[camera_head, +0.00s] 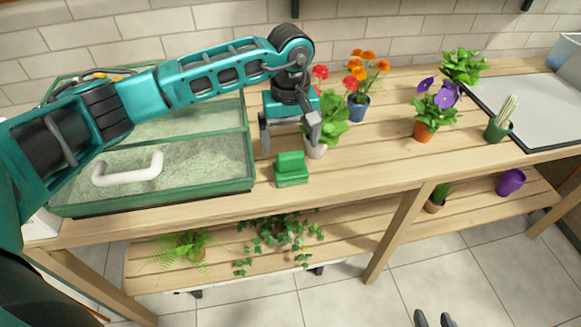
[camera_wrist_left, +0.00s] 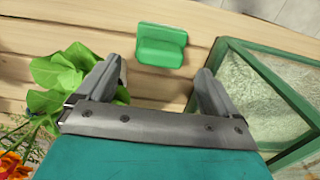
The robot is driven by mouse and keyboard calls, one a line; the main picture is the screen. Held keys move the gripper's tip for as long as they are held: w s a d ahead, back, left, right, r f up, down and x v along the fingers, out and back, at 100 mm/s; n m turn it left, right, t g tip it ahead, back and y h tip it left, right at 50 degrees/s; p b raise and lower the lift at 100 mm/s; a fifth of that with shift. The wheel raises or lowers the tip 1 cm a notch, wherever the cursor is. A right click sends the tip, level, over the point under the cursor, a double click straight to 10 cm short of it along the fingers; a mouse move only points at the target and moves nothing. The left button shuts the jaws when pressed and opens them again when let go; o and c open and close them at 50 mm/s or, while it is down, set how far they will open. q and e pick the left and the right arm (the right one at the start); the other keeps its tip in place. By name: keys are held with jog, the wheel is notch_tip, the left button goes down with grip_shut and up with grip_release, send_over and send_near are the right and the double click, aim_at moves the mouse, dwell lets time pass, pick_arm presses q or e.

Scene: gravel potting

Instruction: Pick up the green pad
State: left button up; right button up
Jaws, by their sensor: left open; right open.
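The green pad (camera_head: 291,169), a small block with a raised grip, lies on the wooden bench near its front edge, just right of the glass-lidded case. It also shows in the left wrist view (camera_wrist_left: 161,45), ahead of the fingertips and roughly between their lines. My left gripper (camera_head: 290,146) is open and empty, above and behind the pad, with its fingers pointing down. Its two fingers also show in the left wrist view (camera_wrist_left: 160,78), apart from the pad. My right gripper (camera_head: 434,319) shows only its fingertips at the bottom edge of the head view, open and far from the pad.
The green-framed case (camera_head: 252,160) with a white handle (camera_head: 128,170) stands close left of the pad. A leafy potted plant with red flowers (camera_head: 331,132) stands close right of my left gripper. Bare bench (camera_head: 365,165) lies right of the pad. Other pots stand further right.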

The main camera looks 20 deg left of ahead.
aim_at(291, 154)
pick_arm(q)
jog(key=shift+s+f+p, duration=0.1)
jog(key=shift+f+p, duration=0.25)
jog(key=shift+f, duration=2.35)
jog(key=c, duration=1.2)
jog(key=shift+o, duration=0.2)
jog(key=shift+r, duration=0.15)
notch_tip(291, 154, up, 20)
jog(key=o, duration=0.6)
jog(key=c, duration=0.4)
